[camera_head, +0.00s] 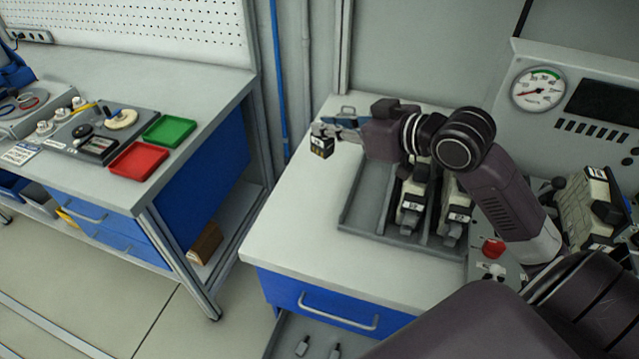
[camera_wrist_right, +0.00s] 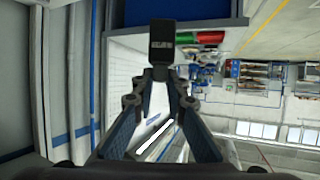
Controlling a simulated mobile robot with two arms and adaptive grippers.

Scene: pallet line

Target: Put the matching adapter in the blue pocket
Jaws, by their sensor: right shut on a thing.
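My right gripper (camera_head: 330,134) reaches left over the white-topped cabinet (camera_head: 290,215). It is shut on a small dark block (camera_head: 321,147) with a yellowish mark, probably an adapter, held at its fingertips above the left part of the cabinet top. In the right wrist view the block (camera_wrist_right: 162,42) is black with a pale label, between the fingertips (camera_wrist_right: 160,74). I cannot make out a blue pocket for certain. Its match to the block cannot be told. My left gripper is not in view.
A grey divided tray (camera_head: 375,234) holds cream and black devices (camera_head: 412,205) under my right arm. A red button (camera_head: 493,248) stands to its right. The left bench has a red tray (camera_head: 138,161) and a green tray (camera_head: 169,131). The cabinet's front left top is clear.

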